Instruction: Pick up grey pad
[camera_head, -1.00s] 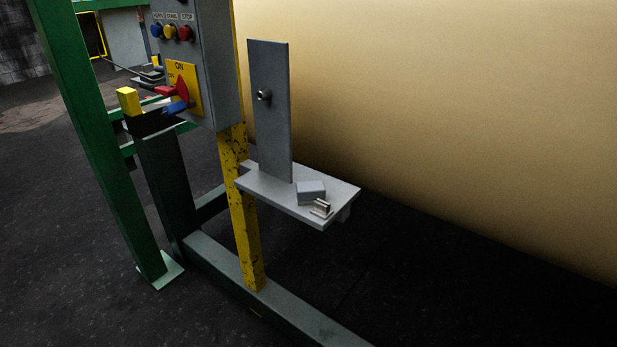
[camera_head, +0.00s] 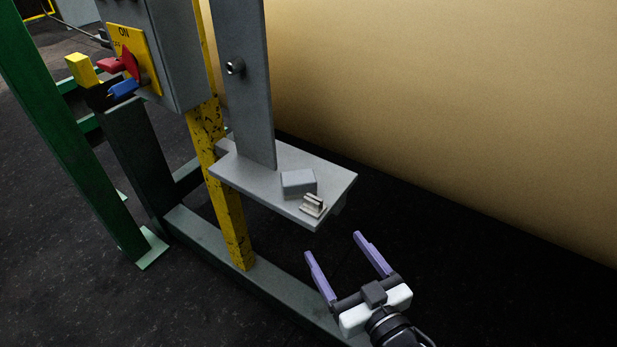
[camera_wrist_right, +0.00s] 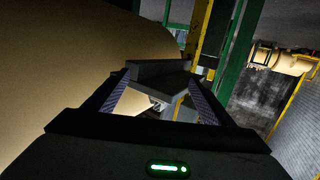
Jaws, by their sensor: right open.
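The grey pad (camera_head: 298,184) is a small block lying on the grey shelf (camera_head: 240,182), near its front right part. A small metal clip-like piece (camera_head: 313,206) sits beside it, closer to the shelf's corner. My right gripper (camera_head: 336,246) is open and empty, below and to the right of the shelf in the head view, with its purple fingers pointing toward it. In the right wrist view, the fingers (camera_wrist_right: 155,98) are spread, with the shelf beyond them; the pad is not clear there. My left gripper is out of view.
An upright grey plate (camera_head: 242,90) with a round peg stands on the shelf. A control box (camera_head: 180,60) with a red switch is on the left, by a yellow post (camera_head: 228,200). A large tan roll (camera_head: 450,110) fills the back right.

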